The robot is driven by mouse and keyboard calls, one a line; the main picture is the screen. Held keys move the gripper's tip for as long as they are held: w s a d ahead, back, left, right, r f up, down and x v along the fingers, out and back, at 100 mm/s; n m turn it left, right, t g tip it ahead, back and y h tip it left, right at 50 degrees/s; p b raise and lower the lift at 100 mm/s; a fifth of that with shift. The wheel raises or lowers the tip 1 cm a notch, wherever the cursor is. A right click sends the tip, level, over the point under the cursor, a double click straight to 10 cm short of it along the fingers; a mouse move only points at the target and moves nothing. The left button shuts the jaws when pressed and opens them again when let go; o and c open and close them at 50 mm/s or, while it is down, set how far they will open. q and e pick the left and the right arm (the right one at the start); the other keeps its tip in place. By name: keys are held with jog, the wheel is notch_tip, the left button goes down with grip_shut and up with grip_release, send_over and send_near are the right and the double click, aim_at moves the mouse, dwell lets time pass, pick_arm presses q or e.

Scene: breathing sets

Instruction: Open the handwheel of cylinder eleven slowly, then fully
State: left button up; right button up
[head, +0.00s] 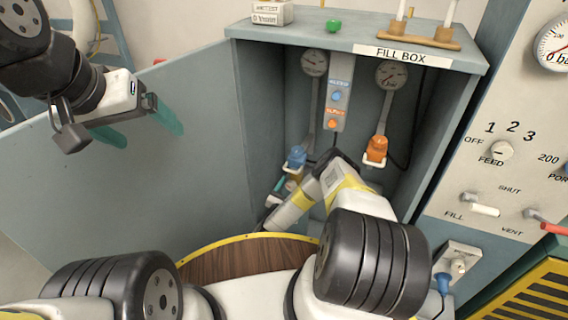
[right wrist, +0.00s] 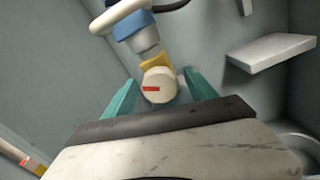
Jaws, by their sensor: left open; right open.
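A cream round knob with a small red label (right wrist: 158,86) shows in the right wrist view, at the end of a yellow collar below a blue connector (right wrist: 134,27). The label is too small to read, so I cannot tell if this is cylinder eleven's handwheel. My right gripper (right wrist: 163,88) is open, with its teal fingers on either side of the knob; contact cannot be told. In the head view the blue connector (head: 296,158) hangs inside the fill box, and my right arm hides most of what is below. My left gripper (head: 138,126) is open and empty at the upper left.
The fill box (head: 357,42) holds two gauges (head: 391,74), a switch strip (head: 338,95) and an orange connector (head: 376,150). Its open door (head: 150,170) stands at the left. A control panel (head: 500,185) with levers is at the right. A pale ledge (right wrist: 270,53) shows beside the knob.

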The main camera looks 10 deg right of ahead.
jog(key=shift+c, duration=0.3)
jog(key=c, duration=1.3)
jog(key=shift+c, duration=0.2)
jog(key=shift+n, duration=0.3)
